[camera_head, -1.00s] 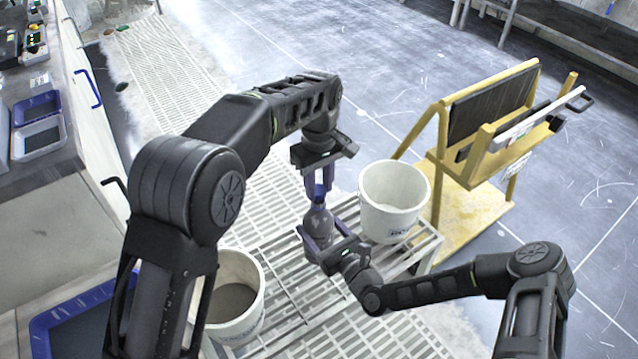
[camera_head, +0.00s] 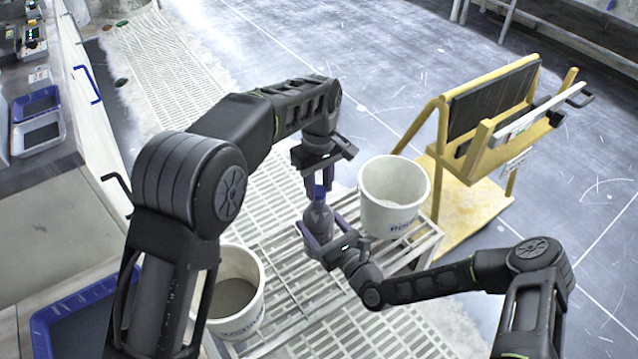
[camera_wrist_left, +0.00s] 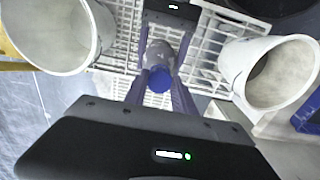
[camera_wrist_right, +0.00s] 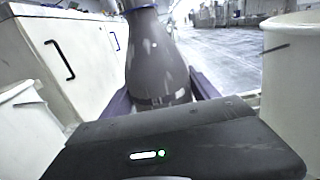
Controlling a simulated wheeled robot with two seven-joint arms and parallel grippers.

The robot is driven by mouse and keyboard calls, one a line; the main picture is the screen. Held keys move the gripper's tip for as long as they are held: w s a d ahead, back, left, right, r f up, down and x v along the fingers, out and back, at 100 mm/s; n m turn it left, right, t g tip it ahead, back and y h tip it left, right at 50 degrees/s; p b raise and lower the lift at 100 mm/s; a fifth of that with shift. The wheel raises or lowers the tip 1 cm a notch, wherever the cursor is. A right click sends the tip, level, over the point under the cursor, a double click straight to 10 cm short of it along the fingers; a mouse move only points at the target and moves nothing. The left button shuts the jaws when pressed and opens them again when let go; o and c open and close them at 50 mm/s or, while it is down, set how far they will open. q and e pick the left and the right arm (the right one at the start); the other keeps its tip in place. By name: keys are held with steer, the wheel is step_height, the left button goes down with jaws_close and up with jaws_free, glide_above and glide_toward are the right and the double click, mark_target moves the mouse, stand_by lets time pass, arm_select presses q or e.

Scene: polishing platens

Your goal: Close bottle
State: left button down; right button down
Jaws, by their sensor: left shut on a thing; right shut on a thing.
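A grey bottle (camera_head: 318,219) with a blue cap (camera_head: 319,191) stands upright above the slatted white rack, between two white buckets. My left gripper (camera_head: 319,188) comes down from above with its fingers shut on the blue cap; the cap also shows between the fingers in the left wrist view (camera_wrist_left: 160,79). My right gripper (camera_head: 318,236) is shut around the lower body of the bottle from the side; the bottle fills the middle of the right wrist view (camera_wrist_right: 157,60). The cap sits at the bottle's neck; whether it is tight cannot be seen.
One white bucket (camera_head: 393,215) stands on the rack (camera_head: 300,290) just right of the bottle. Another bucket (camera_head: 258,300) with grey contents stands at lower left. A yellow stand (camera_head: 470,190) is at right. A blue tray (camera_head: 45,340) lies at lower left.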

arm_select(q)
steer(key=shift+f, duration=0.55)
stand_by(0.6)
